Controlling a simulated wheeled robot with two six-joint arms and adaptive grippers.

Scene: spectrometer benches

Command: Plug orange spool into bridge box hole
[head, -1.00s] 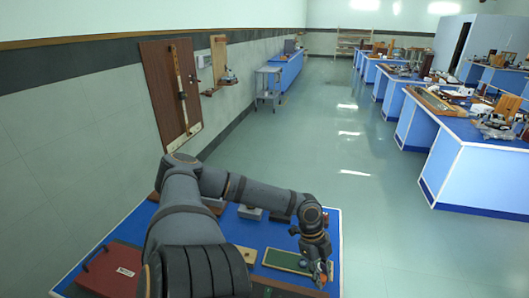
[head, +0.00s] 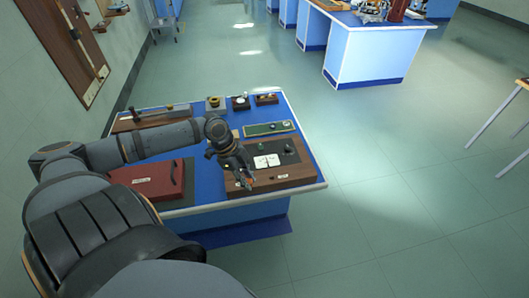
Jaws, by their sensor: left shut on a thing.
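The bridge box (head: 295,176) is a low brown wooden box with a dark top, near the right front corner of the blue table. Its top bears two white plates (head: 267,161) and small green knobs. My left gripper (head: 246,181) points down over the left part of the box. It is shut on a small orange thing, which looks like the orange spool (head: 249,185). The fingers hide most of the spool. I cannot tell whether the spool touches the box, and I cannot make out the hole. My right gripper is not in view.
A red case (head: 150,180) lies left of the box on the blue table (head: 205,170). Behind the box lie a green board (head: 270,128) and a row of small instruments, including a brass-coloured one (head: 214,103). Open floor lies right of the table.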

